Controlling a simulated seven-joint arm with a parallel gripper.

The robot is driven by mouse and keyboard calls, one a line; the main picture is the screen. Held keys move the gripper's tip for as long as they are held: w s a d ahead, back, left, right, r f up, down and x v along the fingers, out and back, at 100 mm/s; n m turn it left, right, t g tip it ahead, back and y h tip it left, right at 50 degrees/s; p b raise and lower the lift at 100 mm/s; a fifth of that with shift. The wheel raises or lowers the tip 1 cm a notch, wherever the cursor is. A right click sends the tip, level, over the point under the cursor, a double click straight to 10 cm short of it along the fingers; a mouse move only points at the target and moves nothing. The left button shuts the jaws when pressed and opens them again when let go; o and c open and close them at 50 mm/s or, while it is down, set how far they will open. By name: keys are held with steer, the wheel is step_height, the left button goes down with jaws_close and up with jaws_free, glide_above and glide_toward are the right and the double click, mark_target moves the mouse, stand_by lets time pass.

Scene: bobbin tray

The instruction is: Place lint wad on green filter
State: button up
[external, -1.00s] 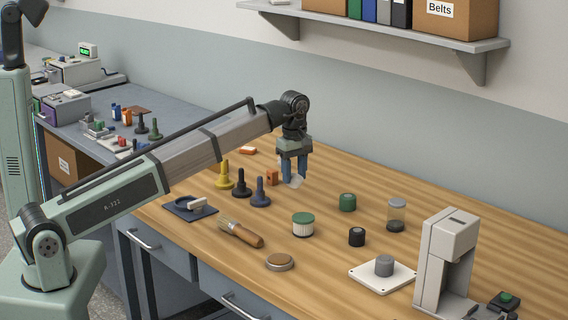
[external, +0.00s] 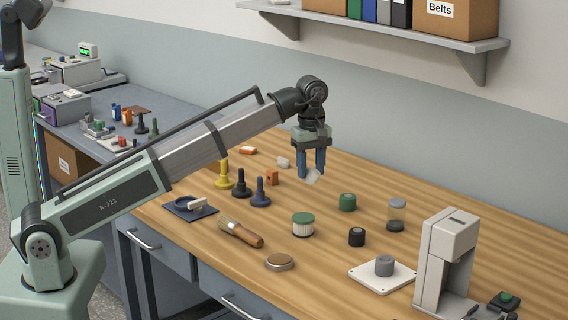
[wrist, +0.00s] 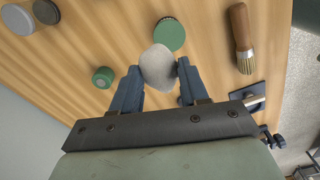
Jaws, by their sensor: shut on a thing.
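The lint wad (external: 312,177) is a pale, whitish lump. My gripper (external: 312,172) is shut on it and holds it above the table. In the wrist view the wad (wrist: 157,67) sits between the fingertips of my gripper (wrist: 154,78). The green filter (external: 303,225) is a white, ribbed cylinder with a green top, upright on the table. It is below and slightly left of my gripper in the external view. In the wrist view its green top (wrist: 169,33) shows just beyond the wad, which covers a little of its near edge.
A green spool-like piece (external: 347,202), a lidded jar (external: 396,215) and a black piece (external: 357,237) stand right of the filter. A brush (external: 240,233) and a round tin (external: 280,262) lie left and in front.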

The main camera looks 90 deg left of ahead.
mark_target(303, 217)
steer(key=shift+s+d+f+n, duration=0.1)
steer(key=shift+s+d+n, duration=0.1)
steer(key=shift+s+n, duration=0.65)
steer(key=shift+n, duration=0.85)
steer(key=shift+f, duration=5)
steer(key=shift+f, duration=0.1)
steer(key=o, duration=1)
step_height(303, 217, up, 12)
steer(key=shift+r, duration=0.15)
